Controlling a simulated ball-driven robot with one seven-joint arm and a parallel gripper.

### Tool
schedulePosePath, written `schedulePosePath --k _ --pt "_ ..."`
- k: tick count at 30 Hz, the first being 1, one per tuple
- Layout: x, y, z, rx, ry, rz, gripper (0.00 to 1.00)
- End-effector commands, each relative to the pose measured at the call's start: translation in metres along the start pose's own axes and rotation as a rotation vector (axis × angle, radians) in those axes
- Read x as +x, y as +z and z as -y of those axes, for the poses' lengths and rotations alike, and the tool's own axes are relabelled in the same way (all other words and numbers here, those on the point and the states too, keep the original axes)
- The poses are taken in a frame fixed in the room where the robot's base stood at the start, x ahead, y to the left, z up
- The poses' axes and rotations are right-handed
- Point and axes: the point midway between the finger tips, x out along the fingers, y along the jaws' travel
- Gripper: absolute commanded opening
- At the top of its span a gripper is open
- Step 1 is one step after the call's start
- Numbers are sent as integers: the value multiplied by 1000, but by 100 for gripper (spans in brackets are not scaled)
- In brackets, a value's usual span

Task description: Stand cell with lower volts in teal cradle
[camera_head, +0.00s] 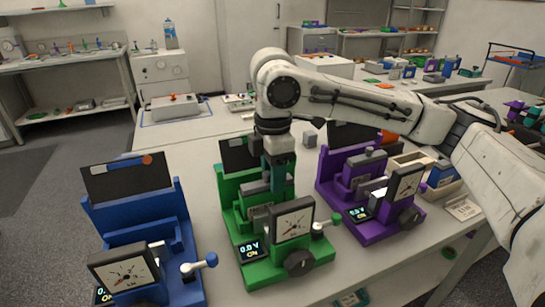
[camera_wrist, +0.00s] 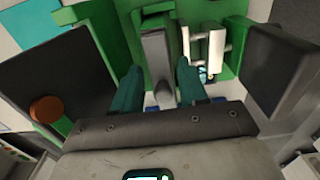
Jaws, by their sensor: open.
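My gripper (camera_head: 277,178) hangs fingers-down over the green cycler station (camera_head: 262,272). In the wrist view its two teal fingers (camera_wrist: 158,68) are open, one on each side of a grey upright piece (camera_wrist: 156,45); I cannot tell whether they touch it. The green display (camera_head: 250,249) seems to read 0.0 V and ON. The purple station (camera_head: 372,229) stands to the right, its display (camera_head: 357,213) too small to read surely. The blue station (camera_head: 180,238) stands at left, its display mostly cut off. I cannot pick out a cell or the teal cradle with certainty.
Each station has a dial gauge and a lever in front and a dark panel behind; the blue one's panel (camera_head: 127,179) bears an orange disc. A wooden box (camera_head: 410,163) and a label card (camera_head: 463,208) lie at right.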

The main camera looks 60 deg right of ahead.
Motion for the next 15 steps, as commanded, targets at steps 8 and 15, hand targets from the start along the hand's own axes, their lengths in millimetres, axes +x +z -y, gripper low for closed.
schedulePosePath --k 8,15 --pt "33 0 0 -1 0 0 43" --pt "39 0 0 -1 1 -1 43"
